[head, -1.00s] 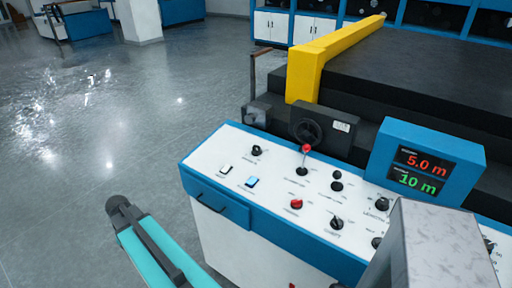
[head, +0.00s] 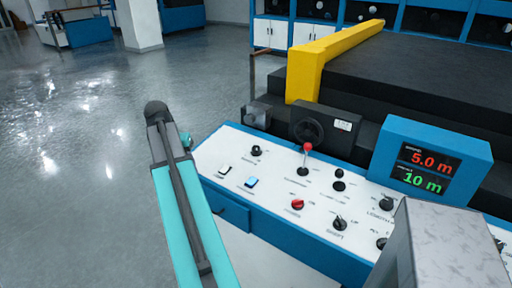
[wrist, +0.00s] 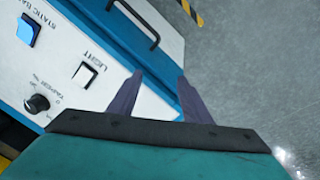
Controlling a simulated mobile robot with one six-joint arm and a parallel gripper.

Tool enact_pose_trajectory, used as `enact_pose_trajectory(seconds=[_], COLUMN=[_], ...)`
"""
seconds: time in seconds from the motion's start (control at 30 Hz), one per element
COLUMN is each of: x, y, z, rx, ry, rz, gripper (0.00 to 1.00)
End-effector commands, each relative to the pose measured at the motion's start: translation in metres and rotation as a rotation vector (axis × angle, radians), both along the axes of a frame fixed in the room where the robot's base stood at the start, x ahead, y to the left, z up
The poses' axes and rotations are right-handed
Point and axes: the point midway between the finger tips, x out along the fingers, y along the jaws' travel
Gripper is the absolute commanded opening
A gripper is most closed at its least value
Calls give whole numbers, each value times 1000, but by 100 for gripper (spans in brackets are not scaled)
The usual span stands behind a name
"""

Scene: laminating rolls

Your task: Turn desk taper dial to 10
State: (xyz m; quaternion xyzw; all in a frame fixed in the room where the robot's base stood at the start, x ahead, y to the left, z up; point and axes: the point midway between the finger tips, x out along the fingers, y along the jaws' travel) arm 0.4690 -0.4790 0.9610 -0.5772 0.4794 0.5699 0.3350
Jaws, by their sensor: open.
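The taper dial is a black round knob (head: 257,151) at the far left corner of the white desk panel (head: 235,168). In the wrist view the knob (wrist: 37,103) is at the left, beside a label that seems to read "TAPER %". My gripper (wrist: 160,76) is open and empty, with its two dark fingers apart over the panel's edge. The knob lies to the left of the fingers and is not between them. In the head view my fingers cannot be made out behind my teal arm. The dial's setting is too small to read.
A white light switch (wrist: 84,75) and a blue switch (wrist: 28,30) lie near the dial. A red-topped lever (head: 307,147), a red knob (head: 297,204) and a display (head: 427,167) reading 5.0 m and 10 m are further right. Open floor lies left.

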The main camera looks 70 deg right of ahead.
Motion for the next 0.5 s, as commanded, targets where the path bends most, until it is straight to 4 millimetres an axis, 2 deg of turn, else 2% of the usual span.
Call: enact_pose_trajectory(seconds=[0.03,0.27,0.5], x=[-9,-62,-136], y=[-12,-59,-102], z=[11,63,121], rx=[-15,-83,-173], ry=[-11,-63,-123], rz=[-29,-151,-283], gripper=[45,45,45])
